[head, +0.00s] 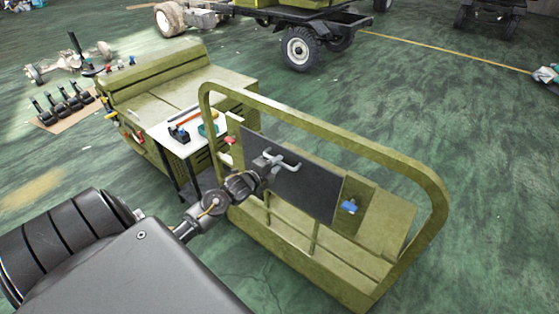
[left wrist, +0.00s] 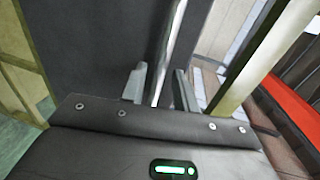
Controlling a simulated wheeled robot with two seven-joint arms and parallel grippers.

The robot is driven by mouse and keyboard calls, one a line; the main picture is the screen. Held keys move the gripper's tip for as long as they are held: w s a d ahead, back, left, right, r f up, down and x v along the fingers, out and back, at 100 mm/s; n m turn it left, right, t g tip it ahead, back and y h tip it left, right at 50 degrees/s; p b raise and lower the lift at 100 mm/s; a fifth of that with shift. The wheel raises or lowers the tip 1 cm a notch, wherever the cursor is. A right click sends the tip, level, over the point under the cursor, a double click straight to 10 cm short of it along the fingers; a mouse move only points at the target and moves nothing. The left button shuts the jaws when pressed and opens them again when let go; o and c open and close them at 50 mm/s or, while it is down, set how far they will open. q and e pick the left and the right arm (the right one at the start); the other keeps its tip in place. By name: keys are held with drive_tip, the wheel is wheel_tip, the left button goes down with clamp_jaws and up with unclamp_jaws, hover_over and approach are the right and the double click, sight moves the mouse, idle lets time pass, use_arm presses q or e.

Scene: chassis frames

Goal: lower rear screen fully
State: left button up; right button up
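The rear screen is a dark flat panel (head: 312,192) with a light grey handle (head: 289,162) on its face. It stands within an olive tubular frame (head: 330,126), and its lower edge is above the frame's base. My left gripper (head: 268,163) is at the handle. In the left wrist view the dark panel (left wrist: 95,45) fills the left side. A light bar, seemingly the handle (left wrist: 168,50), runs between the two fingers of my left gripper (left wrist: 160,86). The fingers stand apart with gaps beside the bar. My right gripper is not in view.
A red knob (head: 231,140) and a blue knob (head: 348,208) sit at either side of the panel. The green floor (head: 480,190) at right is mostly clear.

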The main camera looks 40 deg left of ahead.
use_arm(q)
drive_tip(key=shift+x, duration=1.2)
clamp_jaws()
